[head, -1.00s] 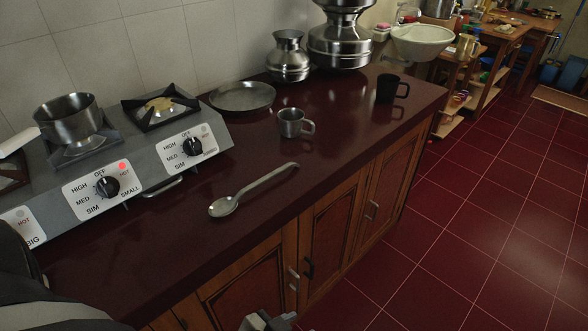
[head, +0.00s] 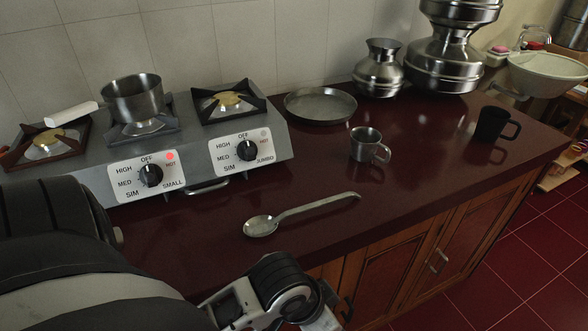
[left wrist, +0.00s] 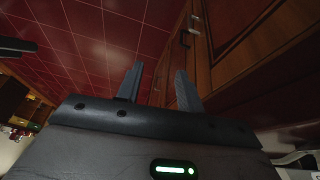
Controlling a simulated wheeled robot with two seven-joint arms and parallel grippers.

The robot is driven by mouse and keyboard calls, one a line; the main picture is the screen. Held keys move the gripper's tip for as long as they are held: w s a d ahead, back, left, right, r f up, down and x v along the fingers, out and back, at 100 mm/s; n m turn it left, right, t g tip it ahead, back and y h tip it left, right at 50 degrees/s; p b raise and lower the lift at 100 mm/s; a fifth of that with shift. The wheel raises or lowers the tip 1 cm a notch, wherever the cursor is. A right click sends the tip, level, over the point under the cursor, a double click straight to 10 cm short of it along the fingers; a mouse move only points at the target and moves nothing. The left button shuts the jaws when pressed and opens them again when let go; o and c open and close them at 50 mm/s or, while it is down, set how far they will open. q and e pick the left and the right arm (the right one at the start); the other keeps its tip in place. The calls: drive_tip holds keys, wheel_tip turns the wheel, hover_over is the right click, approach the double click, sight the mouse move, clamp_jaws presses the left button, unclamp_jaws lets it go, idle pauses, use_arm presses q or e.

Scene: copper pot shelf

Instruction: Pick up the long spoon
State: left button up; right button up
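The long spoon (head: 303,212) is a pale metal spoon lying flat on the dark red countertop (head: 225,262). Its bowl is at the left and its handle runs right and slightly back. My left arm comes in from the left in the head view, with its wrist end in front of the counter's front edge, nearer to me than the spoon. In the left wrist view my left gripper (left wrist: 159,70) has its two fingers apart with nothing between them, facing the cabinet doors and the floor. The spoon is not in that view. My right gripper is in neither view.
A steel mug (head: 366,146) and a black mug (head: 493,125) stand behind and right of the spoon. A metal plate (head: 320,105) lies behind. A gas stove (head: 190,135) with a pot (head: 134,98) stands at left. The counter around the spoon is clear.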

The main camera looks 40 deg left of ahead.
use_arm(q)
drive_tip(key=w+d+r+m+g, duration=0.2)
drive_tip(key=w+r+m, duration=0.15)
drive_tip(key=w, duration=0.55)
drive_tip(key=n+g+y, duration=0.2)
approach(337, 197)
wheel_tip(337, 197, down, 3)
drive_tip(key=shift+d, duration=0.15)
drive_tip(key=f, duration=0.5)
drive_tip(key=shift+a+f, duration=0.25)
drive_tip(key=shift+f, duration=0.05)
clamp_jaws()
